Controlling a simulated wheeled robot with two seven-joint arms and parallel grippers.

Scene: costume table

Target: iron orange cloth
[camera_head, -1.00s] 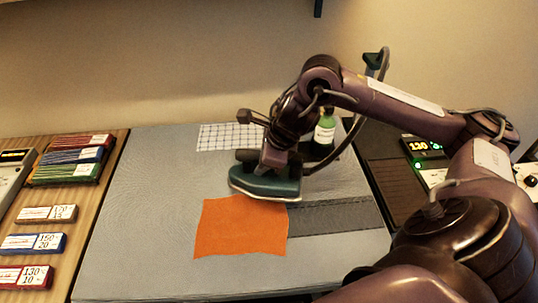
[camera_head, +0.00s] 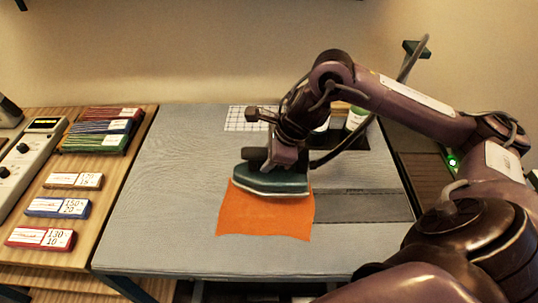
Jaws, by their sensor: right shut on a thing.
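The orange cloth (camera_head: 265,216) lies on the grey ironing surface (camera_head: 165,215), its front edge slightly wavy. A dark green iron (camera_head: 272,180) sits over the back part of the cloth and hides that part. I cannot tell whether its soleplate touches the cloth. My right gripper (camera_head: 280,157) is shut on the iron from above, and its fingertips are mostly hidden. The iron's cord (camera_head: 375,122) rises to the right. My left gripper is not in view.
A dark grey strip (camera_head: 360,206) lies right of the cloth. Brown, blue (camera_head: 57,207) and red labelled blocks stand at left, by a control box (camera_head: 28,160). The surface's front left is clear.

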